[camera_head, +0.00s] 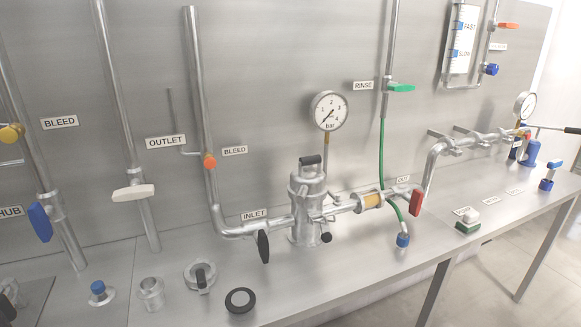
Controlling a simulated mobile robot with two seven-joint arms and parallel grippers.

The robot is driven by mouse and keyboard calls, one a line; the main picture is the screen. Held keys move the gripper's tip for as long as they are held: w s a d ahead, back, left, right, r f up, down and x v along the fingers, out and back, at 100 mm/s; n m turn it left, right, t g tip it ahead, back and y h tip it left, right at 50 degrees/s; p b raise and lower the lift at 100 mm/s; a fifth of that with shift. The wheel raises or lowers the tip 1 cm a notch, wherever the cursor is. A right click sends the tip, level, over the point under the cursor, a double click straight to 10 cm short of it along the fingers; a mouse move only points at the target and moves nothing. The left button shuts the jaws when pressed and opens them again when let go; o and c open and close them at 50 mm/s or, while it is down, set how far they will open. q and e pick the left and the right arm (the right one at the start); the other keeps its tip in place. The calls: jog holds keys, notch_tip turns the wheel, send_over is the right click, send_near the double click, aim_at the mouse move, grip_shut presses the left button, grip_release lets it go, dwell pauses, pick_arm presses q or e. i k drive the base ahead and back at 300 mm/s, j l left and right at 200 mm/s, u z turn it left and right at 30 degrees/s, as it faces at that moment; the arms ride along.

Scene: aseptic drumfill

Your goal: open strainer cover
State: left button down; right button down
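The strainer (306,208) is an upright steel housing on the bench, in the middle of the head view, between the inlet pipe and the outlet pipe. Its cover (309,172) sits on top and carries a black handle (310,161). The cover appears seated on the housing. A dark knob (326,237) is at the housing's lower right side. Neither of my grippers shows in this view.
A pressure gauge (329,111) stands behind the strainer. A black valve lever (263,246) is at its left, a red lever (416,201) and green hose (382,155) at its right. A black ring (240,300) and steel fittings (151,292) lie front left.

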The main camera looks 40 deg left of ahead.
aim_at(307, 183)
jog(key=j+u, duration=0.15)
jog(key=u, duration=0.85)
jog(key=i+l, duration=0.05)
